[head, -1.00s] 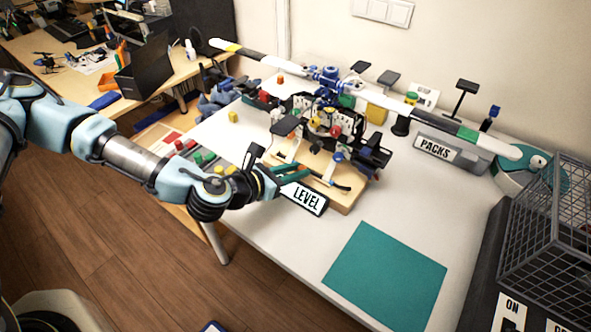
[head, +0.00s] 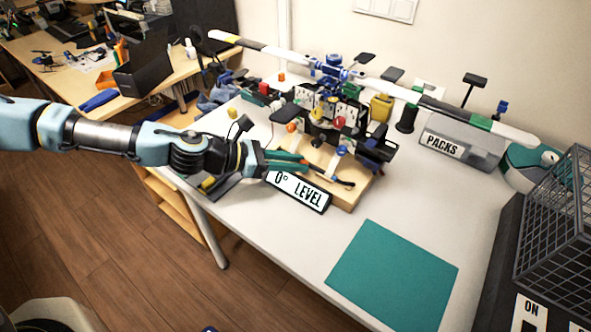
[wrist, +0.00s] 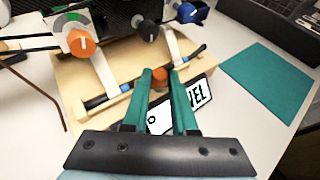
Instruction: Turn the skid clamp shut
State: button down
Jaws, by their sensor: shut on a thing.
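My gripper (wrist: 160,82) has its green fingers closed around a small orange knob (wrist: 160,77) at the near edge of the wooden stand (wrist: 75,75), beside the skid tube (wrist: 195,54). I take this knob for the skid clamp. Whether the clamp is tight cannot be told.
The "0° LEVEL" sign (head: 298,191) lies just below my gripper. A second orange knob (wrist: 81,43) sits on the helicopter's side. A teal mat (head: 392,275) lies at the front right; the table around it is clear. A PACKS bin (head: 462,147) and wire basket (head: 560,225) stand right.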

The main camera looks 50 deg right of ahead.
jog(key=m+g+y, duration=0.1)
jog(key=m, duration=0.1)
jog(key=m+g+y+b, duration=0.1)
jog(key=y, duration=0.1)
jog(key=w+d+m+g+y+b, duration=0.1)
jog(key=m+g+y, duration=0.1)
jog(key=shift+m, duration=0.3)
jog(key=shift+d+m+g+y+b, duration=0.25)
jog(key=shift+m+y+b, duration=0.2)
jog(key=shift+m+y, duration=0.65)
jog(key=shift+d+m+g+y+b, duration=0.1)
jog(key=shift+m+g+y+b, duration=0.3)
jog(key=shift+m+y, duration=0.7)
jog(key=c, duration=0.7)
grip_release()
jog(key=shift+r, duration=0.1)
